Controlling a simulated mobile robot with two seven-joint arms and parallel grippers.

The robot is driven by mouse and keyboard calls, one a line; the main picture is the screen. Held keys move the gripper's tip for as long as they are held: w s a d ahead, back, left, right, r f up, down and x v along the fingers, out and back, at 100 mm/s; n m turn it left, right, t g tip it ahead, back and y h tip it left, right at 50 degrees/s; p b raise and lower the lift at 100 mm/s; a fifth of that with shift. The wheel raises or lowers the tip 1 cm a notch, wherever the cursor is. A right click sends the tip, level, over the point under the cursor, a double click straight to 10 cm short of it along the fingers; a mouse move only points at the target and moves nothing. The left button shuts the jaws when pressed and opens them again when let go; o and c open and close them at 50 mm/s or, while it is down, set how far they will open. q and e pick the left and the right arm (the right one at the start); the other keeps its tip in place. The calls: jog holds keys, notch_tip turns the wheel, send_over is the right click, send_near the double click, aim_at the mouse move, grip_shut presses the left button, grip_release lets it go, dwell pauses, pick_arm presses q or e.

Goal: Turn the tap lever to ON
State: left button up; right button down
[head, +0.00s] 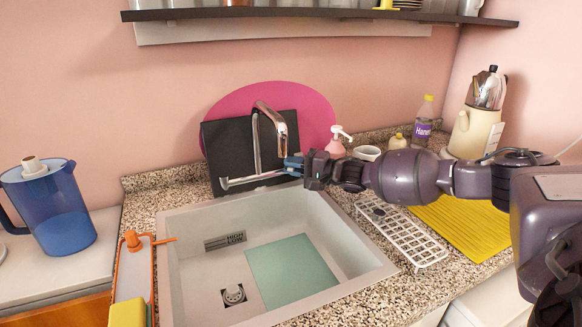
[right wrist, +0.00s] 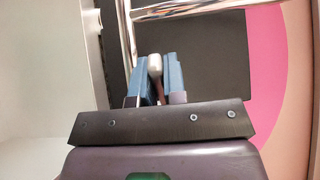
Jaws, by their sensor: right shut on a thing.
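The chrome tap (head: 257,140) stands at the back of the sink, its spout curving up and forward to the right. A slim metal tap lever (head: 248,180) runs low and roughly level beside the tap's stem. My right gripper (head: 291,166) reaches in from the right and is shut on the lever's right end. In the right wrist view the blue fingers (right wrist: 160,78) close around the pale rounded lever end (right wrist: 155,66), with the chrome tap tube (right wrist: 172,10) just beyond. Part of the lever is hidden by the fingers. My left gripper is not in view.
The white sink (head: 185,255) is below, with a pale green sheet in it. A black board (head: 222,140) and pink disc stand behind the tap. A white rack (head: 420,245), soap pump (head: 336,145) and cup sit right, under or near my arm. A blue jug (head: 58,215) stands left.

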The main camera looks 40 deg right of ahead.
jog(key=shift+s+d+f+n+g+y+b, duration=0.1)
jog(key=shift+d+f+n+g+y+b, duration=0.15)
jog(key=shift+n+y+b, duration=0.2)
jog(key=shift+s+r+g+y, duration=0.15)
jog(key=shift+r+g+y, duration=0.1)
jog(key=shift+r+y, duration=0.1)
jog(key=c, duration=1.2)
grip_release()
jog(key=shift+f, duration=0.1)
jog(key=p+v, duration=0.1)
jog(key=v, duration=0.5)
jog(key=shift+s+d, duration=0.35)
jog(key=shift+s, duration=0.25)
jog(key=shift+c, duration=0.2)
